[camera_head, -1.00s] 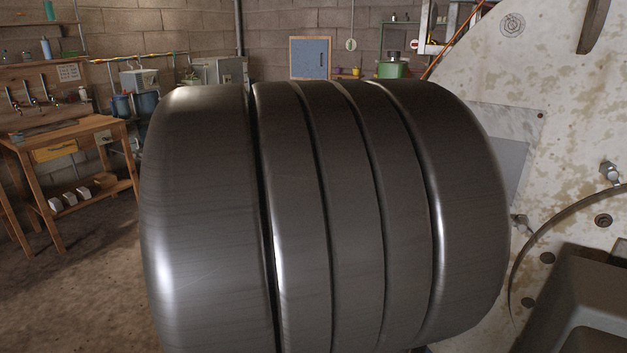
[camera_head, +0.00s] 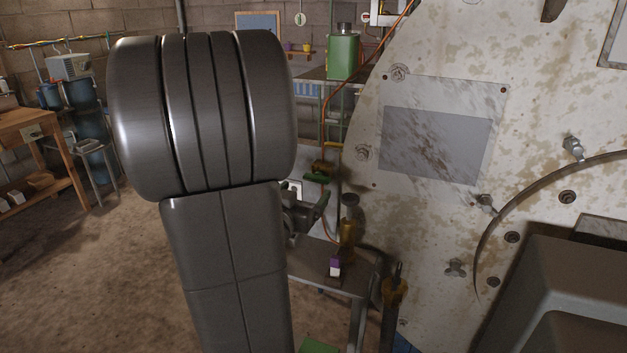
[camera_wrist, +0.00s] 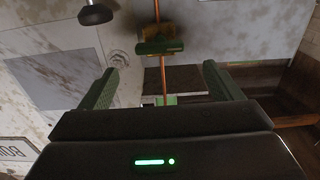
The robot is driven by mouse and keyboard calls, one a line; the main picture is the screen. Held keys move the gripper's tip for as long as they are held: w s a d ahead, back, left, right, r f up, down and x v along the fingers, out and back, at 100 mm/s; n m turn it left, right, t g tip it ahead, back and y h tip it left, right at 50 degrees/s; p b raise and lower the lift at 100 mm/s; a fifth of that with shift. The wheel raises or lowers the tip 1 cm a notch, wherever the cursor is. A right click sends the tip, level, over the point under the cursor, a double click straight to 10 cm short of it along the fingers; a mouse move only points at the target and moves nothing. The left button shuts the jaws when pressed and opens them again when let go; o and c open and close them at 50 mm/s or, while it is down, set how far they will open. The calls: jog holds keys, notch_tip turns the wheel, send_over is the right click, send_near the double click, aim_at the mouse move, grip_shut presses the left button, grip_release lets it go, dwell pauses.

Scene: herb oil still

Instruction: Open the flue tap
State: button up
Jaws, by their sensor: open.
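A tap with a green bar handle and a brass-coloured body (camera_head: 318,178) sits on a thin copper pipe beside the big pale boiler front. I take it for the flue tap, though no label on it can be read. In the wrist view the tap (camera_wrist: 160,46) is upper centre, its handle lying across the pipe. My gripper (camera_wrist: 161,82) is open, with its two green fingers apart and nothing between them but background. The tap appears beyond the fingertips, apart from them. In the head view my gripper (camera_head: 318,205) shows just below the tap, partly hidden by my arm.
The spotted boiler front (camera_head: 430,230) fills the right side, with bolts sticking out. A green canister (camera_head: 343,55) is behind. Floor at left is open.

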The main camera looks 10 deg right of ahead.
aim_at(315, 179)
jog(key=x, duration=0.7)
jog(key=c, duration=1)
